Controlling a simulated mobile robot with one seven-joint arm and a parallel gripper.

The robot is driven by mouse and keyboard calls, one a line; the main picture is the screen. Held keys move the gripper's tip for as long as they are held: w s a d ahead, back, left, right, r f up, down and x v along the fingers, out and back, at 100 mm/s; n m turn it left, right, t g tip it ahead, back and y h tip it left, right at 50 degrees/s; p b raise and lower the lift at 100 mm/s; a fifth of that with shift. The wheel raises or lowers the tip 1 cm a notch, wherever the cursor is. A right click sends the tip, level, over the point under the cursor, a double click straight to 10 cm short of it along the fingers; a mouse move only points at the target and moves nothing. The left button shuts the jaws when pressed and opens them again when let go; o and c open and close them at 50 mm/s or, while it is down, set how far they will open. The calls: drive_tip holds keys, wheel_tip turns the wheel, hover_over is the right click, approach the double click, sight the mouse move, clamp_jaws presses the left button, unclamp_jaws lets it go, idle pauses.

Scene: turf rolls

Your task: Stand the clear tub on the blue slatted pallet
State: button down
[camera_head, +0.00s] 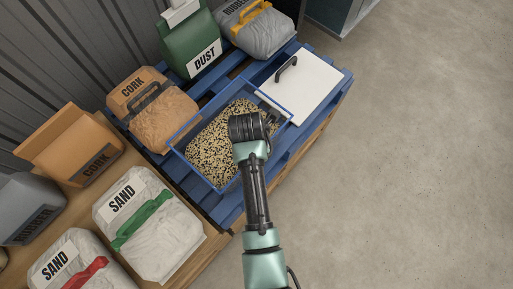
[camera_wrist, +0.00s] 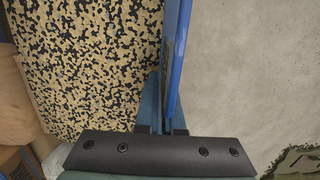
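The clear tub (camera_head: 278,105) has a blue rim, bluish walls and speckled beige-and-black granules inside. It is over the near middle of the blue slatted pallet (camera_head: 340,88); I cannot tell whether its base touches the slats. My gripper (camera_head: 262,118) is at the tub's right side. In the wrist view the tub's blue rim (camera_wrist: 178,55) runs down between the two dark fingertips (camera_wrist: 164,130), which are close together on either side of the wall, so my gripper looks shut on it. The gripper hides part of the tub's right wall.
On the blue pallet are a white lidded box (camera_head: 305,88), a grey rubber bag (camera_head: 258,32), a green dust bag (camera_head: 190,42) and an orange cork bag (camera_head: 160,115). White sand bags (camera_head: 150,225) stand on wood at lower left. The concrete floor (camera_head: 420,150) at right is clear.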

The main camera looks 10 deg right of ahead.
drive_tip(key=shift+w+f, duration=0.1)
drive_tip(key=shift+f, duration=0.6)
drive_tip(key=c, duration=1)
unclamp_jaws()
drive_tip(key=shift+f, duration=0.2)
drive_tip(key=shift+c, duration=0.2)
drive_tip(key=r+p, duration=0.1)
drive_tip(key=r, duration=0.3)
drive_tip(key=r+p, duration=0.1)
drive_tip(key=r, duration=0.3)
drive_tip(key=s+a+r+p, duration=0.1)
drive_tip(key=r, duration=0.3)
drive_tip(key=shift+r, duration=0.15)
